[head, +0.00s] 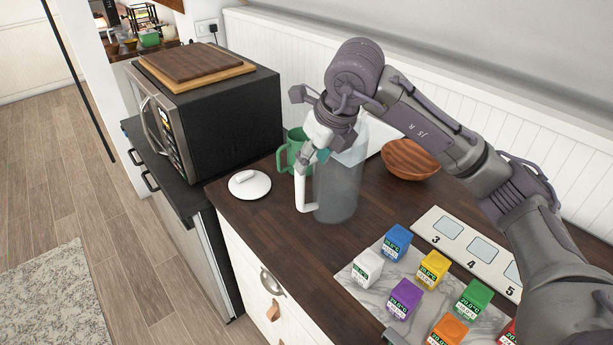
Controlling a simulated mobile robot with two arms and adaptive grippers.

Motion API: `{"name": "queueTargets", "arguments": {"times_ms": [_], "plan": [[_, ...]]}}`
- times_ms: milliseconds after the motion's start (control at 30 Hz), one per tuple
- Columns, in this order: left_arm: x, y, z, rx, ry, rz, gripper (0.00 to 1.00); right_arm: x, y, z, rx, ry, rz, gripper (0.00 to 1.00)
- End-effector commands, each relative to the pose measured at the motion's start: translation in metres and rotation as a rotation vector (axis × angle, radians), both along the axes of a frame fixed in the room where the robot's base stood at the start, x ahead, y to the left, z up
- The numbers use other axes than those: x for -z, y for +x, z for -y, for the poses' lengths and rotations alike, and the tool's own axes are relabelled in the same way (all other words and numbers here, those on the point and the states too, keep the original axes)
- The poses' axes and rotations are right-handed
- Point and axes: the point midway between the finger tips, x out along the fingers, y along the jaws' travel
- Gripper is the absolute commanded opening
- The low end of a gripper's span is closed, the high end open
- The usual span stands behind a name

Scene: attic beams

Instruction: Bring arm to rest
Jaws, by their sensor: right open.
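My right arm (440,125) reaches in from the right over the counter and bends down at the wrist. My right gripper (308,160) is open and points down at the top of a grey pitcher's white handle (304,192). The pitcher (338,188) stands upright on the dark wood counter, its upper part partly hidden by my wrist. I cannot tell whether the fingers touch the handle. My left gripper is not in view.
A green mug (284,155) stands behind the handle, and a white round item (250,186) lies left. A wooden bowl (409,160) is at the back. Coloured cubes (404,297) sit on a marble board (358,281) beside a numbered panel (456,247). A microwave (225,115) stands left.

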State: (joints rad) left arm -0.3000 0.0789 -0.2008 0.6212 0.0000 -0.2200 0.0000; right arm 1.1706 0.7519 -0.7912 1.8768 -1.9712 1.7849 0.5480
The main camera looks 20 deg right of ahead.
Motion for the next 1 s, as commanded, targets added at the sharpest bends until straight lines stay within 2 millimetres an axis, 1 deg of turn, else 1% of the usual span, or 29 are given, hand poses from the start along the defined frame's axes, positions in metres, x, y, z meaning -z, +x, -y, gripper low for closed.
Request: {"name": "queueTargets", "arguments": {"times_ms": [100,200,700,767,1000], "plan": [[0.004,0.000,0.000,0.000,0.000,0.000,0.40,-0.013,-0.005,0.002,0.000,0.000,0.002,0.46],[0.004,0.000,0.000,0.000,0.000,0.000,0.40,-0.018,-0.008,0.003,0.000,0.000,-0.001,0.46],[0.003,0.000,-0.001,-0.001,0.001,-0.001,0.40,-0.021,-0.008,0.003,0.000,0.000,-0.001,0.46],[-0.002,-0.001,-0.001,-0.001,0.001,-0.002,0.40,-0.026,-0.008,0.003,0.000,0.000,-0.001,0.46],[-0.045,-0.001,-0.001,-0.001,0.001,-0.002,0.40,-0.069,-0.008,0.003,0.000,0.001,-0.001,0.46]]}}
